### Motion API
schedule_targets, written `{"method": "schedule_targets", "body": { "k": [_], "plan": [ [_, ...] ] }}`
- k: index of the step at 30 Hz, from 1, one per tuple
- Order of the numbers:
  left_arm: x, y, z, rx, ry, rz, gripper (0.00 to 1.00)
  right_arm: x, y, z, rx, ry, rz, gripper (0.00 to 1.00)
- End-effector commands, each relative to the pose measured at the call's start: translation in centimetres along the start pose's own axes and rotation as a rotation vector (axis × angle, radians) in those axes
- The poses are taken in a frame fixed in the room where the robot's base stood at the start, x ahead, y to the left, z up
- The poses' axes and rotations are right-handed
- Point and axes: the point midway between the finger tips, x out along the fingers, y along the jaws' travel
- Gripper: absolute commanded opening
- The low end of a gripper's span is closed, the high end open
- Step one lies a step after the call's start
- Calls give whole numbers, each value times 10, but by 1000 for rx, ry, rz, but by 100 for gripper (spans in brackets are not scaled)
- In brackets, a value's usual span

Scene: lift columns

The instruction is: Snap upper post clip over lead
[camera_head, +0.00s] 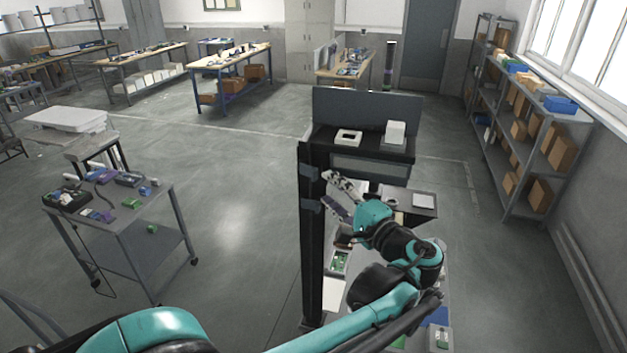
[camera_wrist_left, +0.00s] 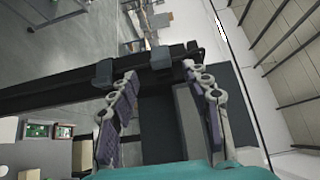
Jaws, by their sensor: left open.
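The black upright post (camera_head: 312,250) stands in the middle of the head view. Its upper clip (camera_head: 308,172), a small grey-blue block, sits near the top, with a lower clip (camera_head: 311,205) below it. In the left wrist view the post (camera_wrist_left: 45,95) runs across sideways, with the upper clip (camera_wrist_left: 160,57) between the fingertips and the lower clip (camera_wrist_left: 103,72) to the left. My left gripper (camera_head: 332,188) is open beside the post; its spread, purple-padded fingers (camera_wrist_left: 160,70) show no object held. I cannot make out the lead or whether the upper clip is shut.
A grey cart (camera_head: 125,222) stands at the left. Open floor lies between cart and post. A storage rack (camera_head: 545,130) lines the right wall.

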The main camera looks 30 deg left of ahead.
Motion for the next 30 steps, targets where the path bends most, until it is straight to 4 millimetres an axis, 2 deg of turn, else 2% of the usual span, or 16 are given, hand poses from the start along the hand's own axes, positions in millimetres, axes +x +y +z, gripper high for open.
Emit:
{"method": "schedule_targets", "body": {
  "k": [15,26,30],
  "plan": [
    [70,-1,0,-7,-1,0,48,-11,0,-8,0,0,0,0],
    [76,0,0,-7,1,0,48,-11,0,-8,0,0,0,0],
    [76,0,0,-7,1,0,11,-11,0,-8,0,0,0,0]
  ]
}}
